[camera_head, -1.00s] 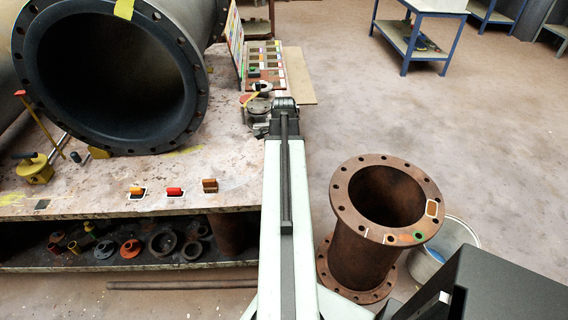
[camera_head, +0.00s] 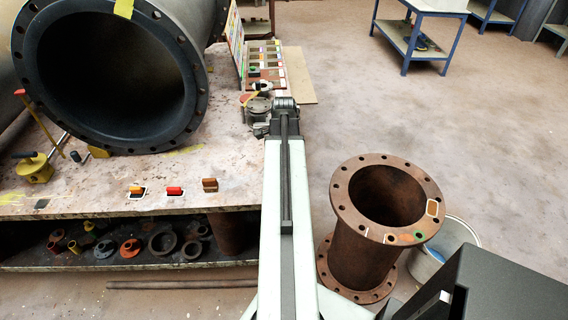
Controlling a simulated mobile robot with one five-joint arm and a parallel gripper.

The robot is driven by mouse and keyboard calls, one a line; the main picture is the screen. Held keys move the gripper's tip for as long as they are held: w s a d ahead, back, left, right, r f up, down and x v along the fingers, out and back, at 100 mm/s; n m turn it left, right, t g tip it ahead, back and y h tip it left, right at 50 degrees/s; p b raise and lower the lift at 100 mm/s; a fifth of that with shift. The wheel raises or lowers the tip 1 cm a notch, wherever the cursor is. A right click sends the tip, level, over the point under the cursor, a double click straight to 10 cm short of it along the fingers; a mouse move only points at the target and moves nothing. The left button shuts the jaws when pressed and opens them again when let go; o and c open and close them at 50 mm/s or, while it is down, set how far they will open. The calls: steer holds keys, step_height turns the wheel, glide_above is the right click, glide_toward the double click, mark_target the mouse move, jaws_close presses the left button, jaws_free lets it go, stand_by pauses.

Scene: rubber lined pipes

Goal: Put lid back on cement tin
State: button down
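A small grey round tin (camera_head: 258,106), which looks like the cement tin, stands on the workbench just left of the far end of my arm. A yellow strip shows at its upper left. A small dark and white round item (camera_head: 263,87) is just behind it; I cannot tell whether it is the lid. My gripper (camera_head: 268,112) is at the far end of my outstretched arm, close to the tin. The arm's end hides its fingers, so I cannot see whether they touch or hold anything.
A large rubber-lined pipe (camera_head: 190,120) lies on the workbench (camera_head: 110,185) at left. Small coloured blocks sit at the front edge. A colour-slotted board (camera_head: 264,60) is behind the tin. A rusty flanged pipe (camera_head: 365,240) stands on the floor at right, beside a bucket (camera_head: 462,235).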

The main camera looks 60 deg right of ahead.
steer(key=c, duration=0.6)
jaws_free()
step_height(320, 180, up, 7)
steer(key=p, duration=0.7)
jaws_close()
stand_by(0.3)
stand_by(1.2)
steer(key=shift+f, duration=0.25)
steer(key=shift+f+b, duration=2.5)
steer(key=shift+b, duration=0.25)
steer(key=shift+s, duration=0.1)
